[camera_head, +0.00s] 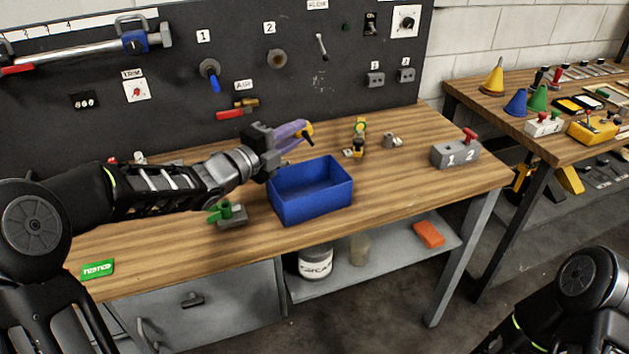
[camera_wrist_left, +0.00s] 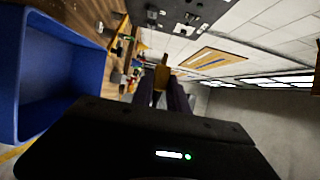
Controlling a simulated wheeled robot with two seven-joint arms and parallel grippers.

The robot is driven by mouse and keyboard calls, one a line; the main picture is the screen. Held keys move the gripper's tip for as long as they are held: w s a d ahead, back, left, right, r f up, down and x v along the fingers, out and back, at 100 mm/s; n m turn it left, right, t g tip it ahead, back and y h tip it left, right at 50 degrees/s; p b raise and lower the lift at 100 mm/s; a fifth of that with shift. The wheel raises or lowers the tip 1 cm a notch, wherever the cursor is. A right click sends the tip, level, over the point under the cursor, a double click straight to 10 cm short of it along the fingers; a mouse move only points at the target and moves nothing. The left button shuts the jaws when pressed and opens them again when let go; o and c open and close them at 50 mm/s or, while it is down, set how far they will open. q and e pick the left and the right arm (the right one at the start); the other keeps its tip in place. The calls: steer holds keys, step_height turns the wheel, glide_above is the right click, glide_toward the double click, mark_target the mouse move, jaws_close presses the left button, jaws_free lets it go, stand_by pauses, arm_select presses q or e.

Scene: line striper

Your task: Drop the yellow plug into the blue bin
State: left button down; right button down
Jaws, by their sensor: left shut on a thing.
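My left gripper (camera_head: 305,135) is above the back edge of the blue bin (camera_head: 313,205), which stands open-topped on the workbench. Its purple-grey fingers are shut on the yellow plug (camera_head: 310,128), a small yellow and dark piece at the fingertips. In the left wrist view the plug (camera_wrist_left: 162,77) shows between the fingers (camera_wrist_left: 166,92), its far end dark. The bin (camera_wrist_left: 60,75) is at the left of that view. The part of the bin's inside that shows looks empty. My right gripper is out of view; only part of that arm shows at lower right.
A green-handled valve (camera_head: 228,214) sits left of the bin. A green and yellow fitting (camera_head: 359,138) and a small grey part (camera_head: 393,141) lie behind it to the right. A grey box marked 1 and 2 (camera_head: 455,153) is at the right. The front right of the bench is clear.

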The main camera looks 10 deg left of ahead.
arm_select(q)
steer(key=shift+s, duration=0.2)
steer(key=shift+f+b, duration=1)
steer(key=shift+f, duration=1.8)
steer(key=c, duration=1.2)
jaws_free()
steer(key=shift+s, duration=0.1)
steer(key=b+v, duration=0.1)
steer(key=v, duration=0.6)
steer(key=shift+s+a+b, duration=0.2)
steer(key=shift+s+b, duration=0.15)
